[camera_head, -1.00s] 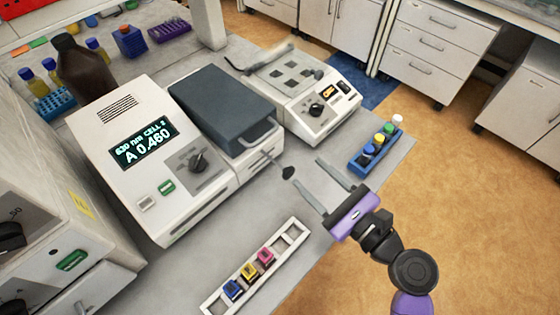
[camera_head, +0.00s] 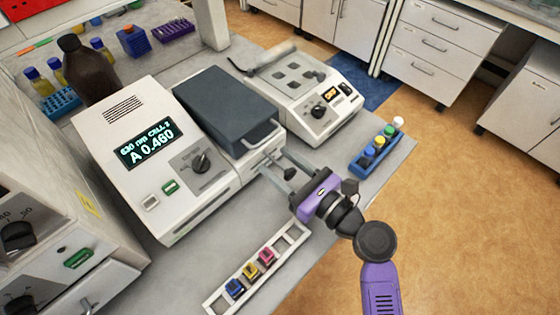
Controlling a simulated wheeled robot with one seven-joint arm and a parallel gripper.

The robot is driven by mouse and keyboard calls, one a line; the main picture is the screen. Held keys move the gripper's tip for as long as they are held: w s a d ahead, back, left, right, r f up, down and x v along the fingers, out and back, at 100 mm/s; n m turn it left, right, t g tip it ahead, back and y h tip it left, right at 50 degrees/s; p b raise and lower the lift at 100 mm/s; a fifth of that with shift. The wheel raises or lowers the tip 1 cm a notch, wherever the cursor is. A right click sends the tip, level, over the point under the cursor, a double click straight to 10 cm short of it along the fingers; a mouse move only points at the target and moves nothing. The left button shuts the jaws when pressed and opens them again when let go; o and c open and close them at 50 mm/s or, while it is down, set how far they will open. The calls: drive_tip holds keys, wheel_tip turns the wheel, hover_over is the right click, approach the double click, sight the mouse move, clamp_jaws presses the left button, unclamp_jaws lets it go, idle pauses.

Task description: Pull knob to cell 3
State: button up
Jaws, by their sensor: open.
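The spectrophotometer (camera_head: 150,185) stands on the bench with its dark grey lid (camera_head: 226,110) closed. Its display (camera_head: 148,143) appears to read 630 nm, CELL 2, A 0.460. A thin rod with a black pull knob (camera_head: 289,173) sticks out of its front, below the lid handle. My gripper (camera_head: 275,162) is open, and its two grey fingers lie one on each side of the knob, pointing at the instrument's front. I see gaps beside the knob; whether either finger touches it is hard to tell.
A white rack (camera_head: 258,268) with blue, yellow and pink capped cuvettes lies in front of the instrument. A blue rack (camera_head: 372,155) of capped vials stands near the bench edge. A second white instrument (camera_head: 318,108) is behind right. The dial (camera_head: 200,163) is on the front panel.

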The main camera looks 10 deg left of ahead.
clamp_jaws()
idle(1.5)
